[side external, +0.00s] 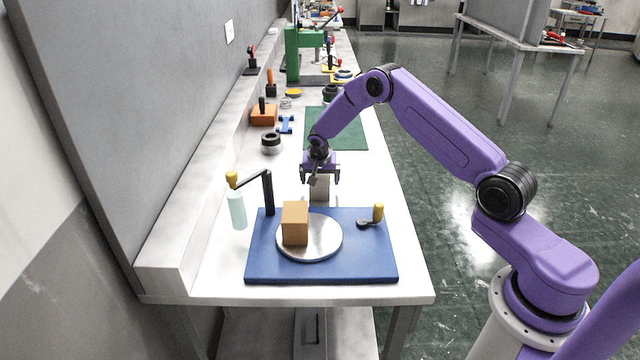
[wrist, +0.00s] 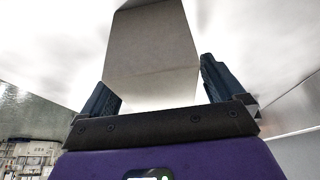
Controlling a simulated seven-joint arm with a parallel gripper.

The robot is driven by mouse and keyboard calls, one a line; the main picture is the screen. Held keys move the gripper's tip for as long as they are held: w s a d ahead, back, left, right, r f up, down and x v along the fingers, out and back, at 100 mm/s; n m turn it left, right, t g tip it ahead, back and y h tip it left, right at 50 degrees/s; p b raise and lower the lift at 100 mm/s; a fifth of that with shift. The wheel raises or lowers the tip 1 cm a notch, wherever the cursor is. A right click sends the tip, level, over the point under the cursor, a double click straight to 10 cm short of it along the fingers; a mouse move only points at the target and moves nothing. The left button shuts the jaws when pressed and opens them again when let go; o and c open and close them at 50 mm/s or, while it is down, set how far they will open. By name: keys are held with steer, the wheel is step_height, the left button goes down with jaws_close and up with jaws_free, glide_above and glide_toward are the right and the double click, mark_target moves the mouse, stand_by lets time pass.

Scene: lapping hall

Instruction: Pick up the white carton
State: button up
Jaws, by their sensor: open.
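The white carton (side external: 320,190) stands on the white bench just behind the blue mat, looking pale grey in the side view. In the wrist view the carton (wrist: 152,45) fills the space between and beyond the fingers, with a side face and a lower face showing. My gripper (side external: 320,177) is directly above the carton, pointing down, and hides its top. In the wrist view my gripper (wrist: 155,88) is open, one finger to each side of the carton, with a gap visible at least on the left. I cannot tell whether the fingers touch it.
A brown block (side external: 295,224) stands on a silver disc (side external: 322,240) on the blue mat (side external: 370,268). A black crank post (side external: 268,193) and a pale bottle (side external: 237,210) stand to the left. A green mat (side external: 350,135) lies behind. Bench space right of the carton is clear.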

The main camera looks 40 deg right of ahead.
steer(key=c, duration=1.1)
steer(key=shift+c, duration=0.2)
steer(key=shift+r, duration=0.1)
